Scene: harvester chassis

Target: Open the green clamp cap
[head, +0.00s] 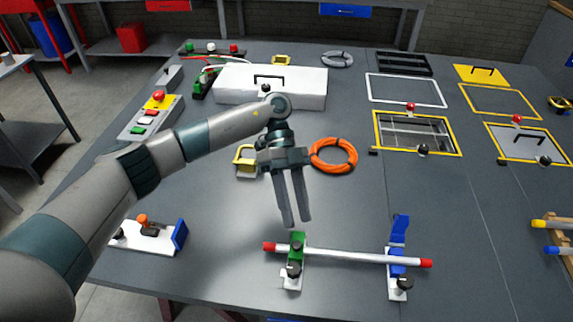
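The green clamp cap (298,241) lies over the left part of a white rod (345,256) with red ends. Its clamp has a white base and a black knob (293,270). The cap looks closed down over the rod. A second clamp at the right end has a blue cap (400,229) that stands up, raised off the rod. My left gripper (296,221) points down just behind and above the green cap. Its two fingers are apart with nothing between them, and it appears not to touch the cap. My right gripper is not in view.
A white box (271,88) with a black handle and an orange cable coil (333,155) lie farther back. A white fixture with a blue plate (180,234) is at the front left. Yellow-framed hatches (416,133) are at the right. The bench is clear around the clamps.

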